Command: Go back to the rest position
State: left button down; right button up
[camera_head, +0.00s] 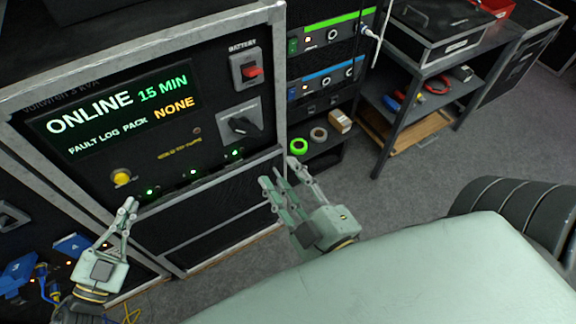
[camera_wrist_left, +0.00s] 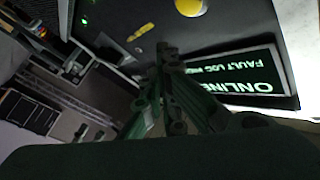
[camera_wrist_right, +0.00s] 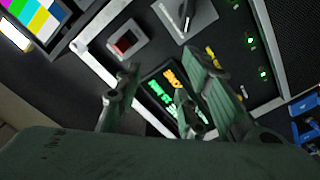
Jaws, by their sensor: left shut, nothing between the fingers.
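My left gripper (camera_head: 130,206) is at the lower left of the head view, in front of the UPS panel's lower left. Its fingertips are together with nothing between them; they also show in the left wrist view (camera_wrist_left: 165,55). My right gripper (camera_head: 285,177) is near the middle of the head view, in front of the cabinet's lower right edge. Its fingers stand apart and hold nothing, as the right wrist view (camera_wrist_right: 160,90) also shows. The UPS panel display (camera_head: 120,112) reads ONLINE, 15 MIN, FAULT LOG PACK NONE.
The panel has a yellow button (camera_head: 121,177), a black rotary switch (camera_head: 240,124) and a red battery switch (camera_head: 252,71). Blue connectors (camera_head: 20,270) lie at the lower left. A rack (camera_head: 325,75) and a metal workbench (camera_head: 405,105) stand at the right. Grey floor (camera_head: 400,190) lies clear between.

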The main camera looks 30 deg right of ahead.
dwell(0.3)
